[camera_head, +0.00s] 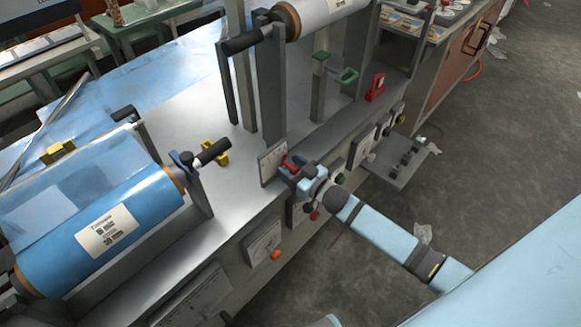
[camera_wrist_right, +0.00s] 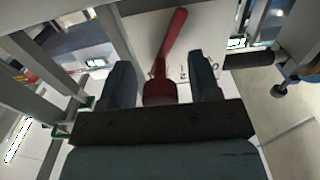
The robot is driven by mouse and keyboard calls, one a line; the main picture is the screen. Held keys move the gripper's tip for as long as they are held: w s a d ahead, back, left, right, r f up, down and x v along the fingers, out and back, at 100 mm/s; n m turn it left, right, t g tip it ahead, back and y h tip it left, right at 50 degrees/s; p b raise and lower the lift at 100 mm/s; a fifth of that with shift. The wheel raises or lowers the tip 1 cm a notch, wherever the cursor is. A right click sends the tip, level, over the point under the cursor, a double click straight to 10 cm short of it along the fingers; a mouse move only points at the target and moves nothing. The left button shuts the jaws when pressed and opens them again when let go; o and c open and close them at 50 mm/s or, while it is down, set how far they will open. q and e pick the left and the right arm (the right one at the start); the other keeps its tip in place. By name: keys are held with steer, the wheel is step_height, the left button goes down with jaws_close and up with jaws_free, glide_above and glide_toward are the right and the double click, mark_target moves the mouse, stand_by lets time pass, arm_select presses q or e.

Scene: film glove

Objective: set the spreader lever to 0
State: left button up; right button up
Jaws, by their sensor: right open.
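The spreader lever is a red bar (camera_wrist_right: 172,42) on a pale scale plate (camera_wrist_right: 212,32) in the right wrist view. It leans up to the right from a red hub. A few dark marks show on the plate, too small to read surely. My right gripper (camera_wrist_right: 163,84) is open, with one dark finger on each side of the lever's lower part and a gap visible on both sides. In the head view the right gripper (camera_head: 291,168) is at the machine's front edge beside the plate (camera_head: 271,161), hiding most of the lever. My left gripper is not in view.
A blue film roll (camera_head: 95,232) lies at left, with a yellow block (camera_head: 214,152) nearby on the grey machine top. A gauge (camera_head: 263,243) and knobs line the front. Grey floor at right is mostly clear.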

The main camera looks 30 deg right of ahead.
steer(key=shift+w, duration=0.1)
steer(key=c, duration=0.9)
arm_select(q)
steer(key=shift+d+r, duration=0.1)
